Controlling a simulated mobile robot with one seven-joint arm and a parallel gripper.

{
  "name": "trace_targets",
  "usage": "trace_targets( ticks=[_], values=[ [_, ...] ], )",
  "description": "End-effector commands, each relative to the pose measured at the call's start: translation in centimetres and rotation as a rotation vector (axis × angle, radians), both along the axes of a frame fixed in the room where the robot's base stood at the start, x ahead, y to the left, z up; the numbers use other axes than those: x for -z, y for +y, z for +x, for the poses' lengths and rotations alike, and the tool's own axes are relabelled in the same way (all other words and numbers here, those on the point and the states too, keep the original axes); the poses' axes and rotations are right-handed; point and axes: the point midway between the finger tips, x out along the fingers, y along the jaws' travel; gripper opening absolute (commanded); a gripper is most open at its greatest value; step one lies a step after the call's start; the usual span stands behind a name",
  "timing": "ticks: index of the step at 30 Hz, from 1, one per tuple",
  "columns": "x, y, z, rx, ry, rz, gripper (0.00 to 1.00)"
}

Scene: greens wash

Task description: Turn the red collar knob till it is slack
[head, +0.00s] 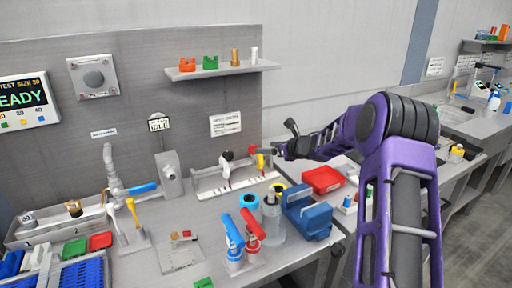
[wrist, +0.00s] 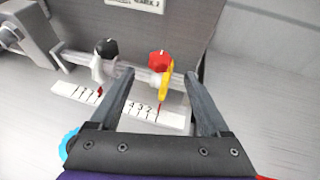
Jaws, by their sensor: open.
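The red collar knob (wrist: 160,61) sits on top of a yellow collar (wrist: 165,78) on a horizontal rail, in the middle of the wrist view. It also shows in the head view (head: 252,149), just left of my gripper. My gripper (wrist: 160,78) is open, its two grey fingers apart with the knob and collar showing between them in the picture. I see no contact with the knob. In the head view my gripper (head: 274,151) is small and its fingertips are hard to make out. A red pointer hangs below the collar over a white scale (wrist: 158,120).
A black knob (wrist: 107,48) on a white collar stands left of the red one on the same rail.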

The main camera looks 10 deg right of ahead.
Motion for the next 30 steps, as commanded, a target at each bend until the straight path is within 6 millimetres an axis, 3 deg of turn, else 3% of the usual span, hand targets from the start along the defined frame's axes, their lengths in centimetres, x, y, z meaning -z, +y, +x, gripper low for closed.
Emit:
trace_targets(
  ticks=[3,10,24,25,30],
  values=[
    [0.9,1.4,2.1,-0.002,0.000,0.002,0.80],
    [2.3,2.9,4.9,0.000,0.000,0.000,0.80],
    [2.8,3.6,6.0,0.001,-0.001,0.000,0.80],
    [2.8,3.6,6.0,0.001,-0.001,0.000,0.78],
    [2.8,3.6,5.9,0.001,-0.001,0.000,0.48]
  ],
)
